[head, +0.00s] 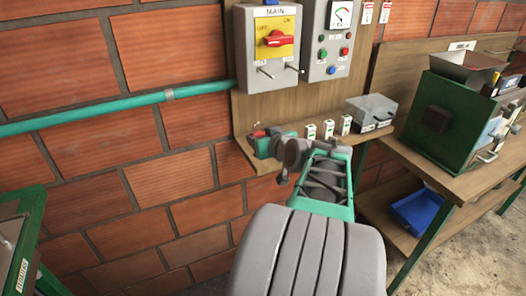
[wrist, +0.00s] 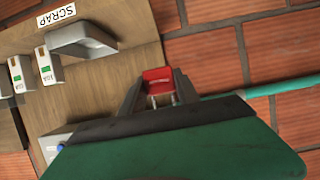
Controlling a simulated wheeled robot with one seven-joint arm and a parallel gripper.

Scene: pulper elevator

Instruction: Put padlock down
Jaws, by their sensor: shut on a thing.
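The padlock has a red body (wrist: 157,79) and sits between the two dark fingers of my gripper (wrist: 158,92) in the wrist view. A pale metal part shows just below the red body, between the fingers. In the head view the padlock is a small red patch (head: 258,133) at the far end of my gripper (head: 264,143), over the left end of the wooden shelf (head: 240,150). My gripper is shut on the padlock. I cannot tell whether the padlock touches the shelf.
A green pipe (head: 110,109) runs left along the brick wall.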

